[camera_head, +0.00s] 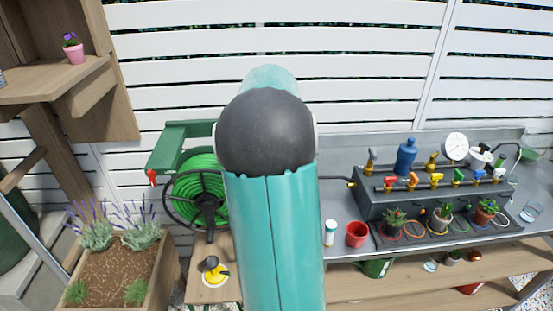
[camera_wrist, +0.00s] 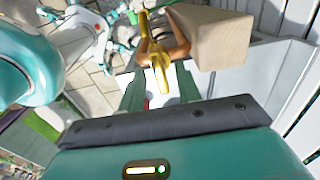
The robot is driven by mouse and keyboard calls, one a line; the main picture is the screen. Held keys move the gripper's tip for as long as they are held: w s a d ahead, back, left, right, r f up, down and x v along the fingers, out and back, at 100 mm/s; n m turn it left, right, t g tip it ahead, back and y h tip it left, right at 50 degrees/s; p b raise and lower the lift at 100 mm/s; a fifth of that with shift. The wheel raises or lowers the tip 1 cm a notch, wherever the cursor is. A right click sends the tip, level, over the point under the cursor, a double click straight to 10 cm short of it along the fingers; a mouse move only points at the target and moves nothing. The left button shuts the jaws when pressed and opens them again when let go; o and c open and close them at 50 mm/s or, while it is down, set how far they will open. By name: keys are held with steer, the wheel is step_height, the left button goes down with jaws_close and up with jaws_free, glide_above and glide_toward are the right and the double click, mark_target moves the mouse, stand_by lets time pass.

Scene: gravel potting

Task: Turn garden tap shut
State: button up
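In the wrist view a yellow brass tap (camera_wrist: 157,58) with a copper-coloured curved pipe (camera_wrist: 178,38) stands beside a pale beige block. My gripper (camera_wrist: 160,90) points at it with two green fingers spread apart, one on each side of the tap's near end. A small red part (camera_wrist: 147,103) shows between the fingers, partly hidden. I cannot tell whether either finger touches the tap. In the head view my teal arm covers the middle, and my gripper and this tap are hidden there.
A green hose reel (camera_head: 202,182) hangs left of my arm, with a lavender planter (camera_head: 112,262) below left. On the grey bench to the right are a white jar (camera_head: 330,232), a red cup (camera_head: 357,234), a blue bottle (camera_head: 405,157) and several small taps with coloured handles.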

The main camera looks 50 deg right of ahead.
step_height(320, 180, up, 14)
stand_by(0.5)
steer(key=shift+f, duration=0.15)
